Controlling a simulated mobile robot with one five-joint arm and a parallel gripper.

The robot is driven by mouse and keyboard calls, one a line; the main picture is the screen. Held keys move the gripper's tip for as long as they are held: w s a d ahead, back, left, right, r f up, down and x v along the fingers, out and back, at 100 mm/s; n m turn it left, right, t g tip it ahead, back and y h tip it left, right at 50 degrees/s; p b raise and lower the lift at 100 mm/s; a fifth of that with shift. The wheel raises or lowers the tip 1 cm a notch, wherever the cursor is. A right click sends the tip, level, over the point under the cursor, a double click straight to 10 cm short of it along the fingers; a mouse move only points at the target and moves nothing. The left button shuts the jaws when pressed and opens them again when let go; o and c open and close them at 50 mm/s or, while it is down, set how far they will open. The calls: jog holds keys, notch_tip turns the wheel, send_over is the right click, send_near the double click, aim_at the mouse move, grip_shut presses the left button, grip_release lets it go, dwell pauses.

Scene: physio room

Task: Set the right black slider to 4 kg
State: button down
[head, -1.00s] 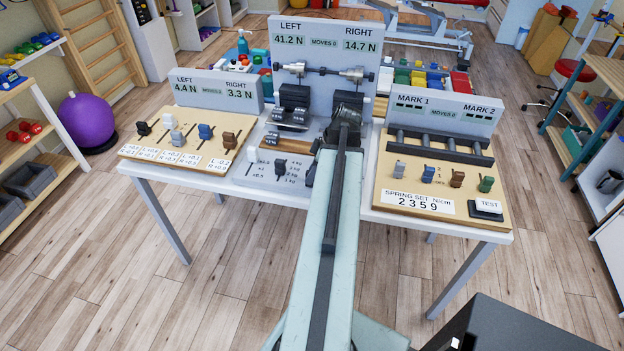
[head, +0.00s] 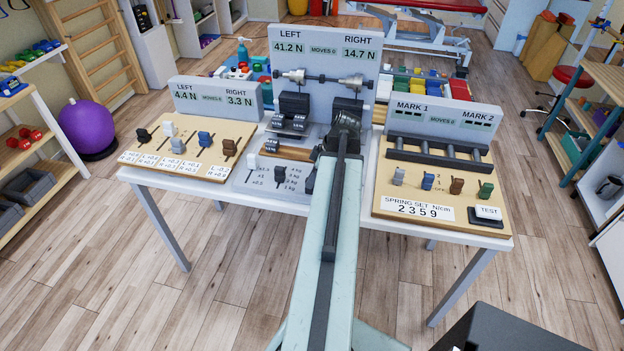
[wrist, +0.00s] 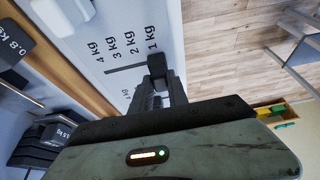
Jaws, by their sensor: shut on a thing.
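The right black slider (wrist: 157,66) stands at the 1 kg end of its slot in the wrist view, with the 4, 3, 2 and 1 kg marks beside it. My gripper (wrist: 160,84) is shut on it. In the head view this slider (head: 310,182) shows only partly, at the left edge of my arm, which hides the gripper's fingertips. The other black slider (head: 280,174) stands to its left on the middle board (head: 262,183).
A white slider (head: 252,161) stands further left on the middle board. The left board (head: 215,172) carries several sliders. The right board (head: 385,205) carries several coloured knobs and a TEST button (head: 488,213). The middle upright panel reads 41.2 N left and 14.7 N right.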

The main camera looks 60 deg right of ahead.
dwell(0.8)
jog(key=w+d, duration=0.1)
jog(key=d, duration=0.2)
jog(key=w+d, duration=0.1)
jog(key=d, duration=0.5)
jog(key=shift+w, duration=0.4)
jog(key=c, duration=1.3)
grip_release()
jog(key=shift+d, duration=0.1)
jog(key=p+v, duration=0.7)
jog(key=v, duration=0.1)
